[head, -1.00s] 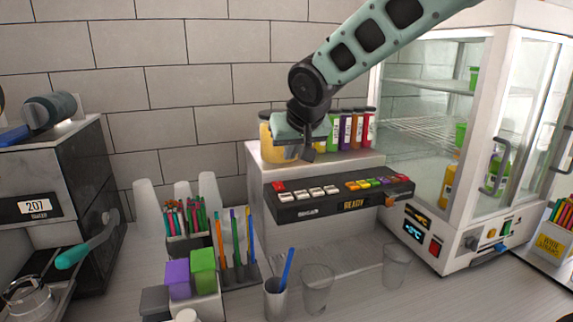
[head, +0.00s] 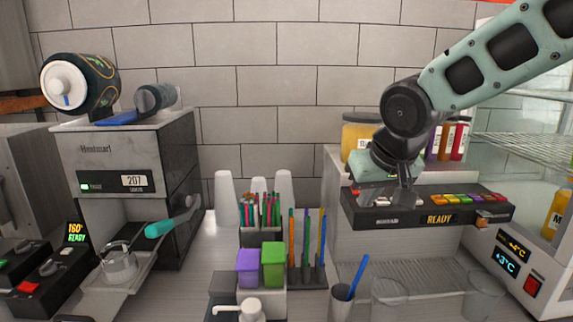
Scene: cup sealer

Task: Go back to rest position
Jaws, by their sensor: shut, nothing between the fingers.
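My gripper (head: 405,192) hangs at the end of my arm, at the right of the head view. It is shut and empty. In the picture it overlaps the left part of the dark button panel (head: 430,219), which shows READY. I cannot tell whether the fingertips touch the panel's buttons. The dispenser (head: 338,190) under the panel has a jar and bottles on top, partly hidden behind my arm.
Clear cups (head: 388,297) stand below the panel. A cup with a blue straw (head: 342,299), a straw holder (head: 306,272) and purple and green boxes (head: 272,262) stand left of them.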

